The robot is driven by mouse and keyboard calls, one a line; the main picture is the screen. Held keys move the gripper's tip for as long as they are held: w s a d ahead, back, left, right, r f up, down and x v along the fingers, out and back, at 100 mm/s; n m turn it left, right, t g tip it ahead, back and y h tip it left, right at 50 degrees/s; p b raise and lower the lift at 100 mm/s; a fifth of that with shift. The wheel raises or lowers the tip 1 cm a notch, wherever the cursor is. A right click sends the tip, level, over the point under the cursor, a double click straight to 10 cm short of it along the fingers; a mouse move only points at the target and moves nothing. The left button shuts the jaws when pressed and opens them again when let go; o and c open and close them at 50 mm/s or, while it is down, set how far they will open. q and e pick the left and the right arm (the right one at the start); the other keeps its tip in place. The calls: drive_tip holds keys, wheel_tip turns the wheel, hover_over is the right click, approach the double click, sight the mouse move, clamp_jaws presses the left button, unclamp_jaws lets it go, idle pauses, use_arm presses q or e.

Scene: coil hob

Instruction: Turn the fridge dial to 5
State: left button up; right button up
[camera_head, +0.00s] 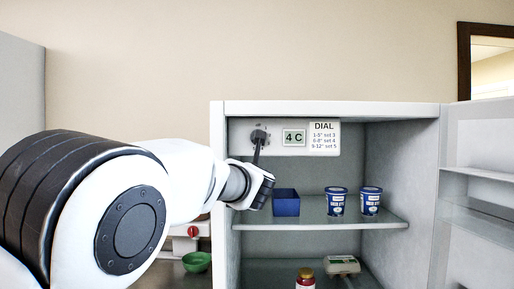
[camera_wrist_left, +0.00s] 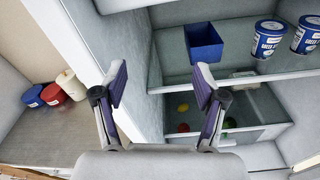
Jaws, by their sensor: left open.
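The grey round fridge dial (camera_head: 260,134) is on the white panel at the top left inside the open fridge (camera_head: 325,108). Its setting is too small to read. Beside it a display (camera_head: 293,138) reads "4 C", and a card (camera_head: 324,137) headed "DIAL" lists ranges with settings 3, 4 and 5. My left gripper (camera_head: 262,178) is at the fridge's left opening, below the dial; a dark finger-like part overlaps the area just under the dial, and contact cannot be told. In the left wrist view my left gripper (camera_wrist_left: 160,82) has its fingers wide apart with nothing between them. The dial is not in that view.
A blue box (camera_head: 286,203) and two blue-white tubs (camera_head: 336,202) (camera_head: 370,202) stand on the glass shelf. A jar (camera_head: 305,278) and a carton (camera_head: 342,264) are below. The fridge door (camera_head: 480,200) stands open at right. A green bowl (camera_head: 196,262) is on the counter at left.

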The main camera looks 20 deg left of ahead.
use_arm(q)
wheel_tip(320, 180, up, 10)
drive_tip(key=s+d+n+t+p, duration=0.1)
drive_tip(key=d+n, duration=0.1)
drive_tip(key=p+x, duration=0.4)
drive_tip(key=x, duration=0.4)
drive_tip(key=shift+a+f, duration=0.25)
drive_tip(key=shift+f, duration=0.1)
use_arm(e)
wheel_tip(320, 180, up, 8)
drive_tip(key=shift+w+f, duration=0.25)
drive_tip(key=shift+w, duration=0.05)
use_arm(q)
drive_tip(key=c, duration=1.1)
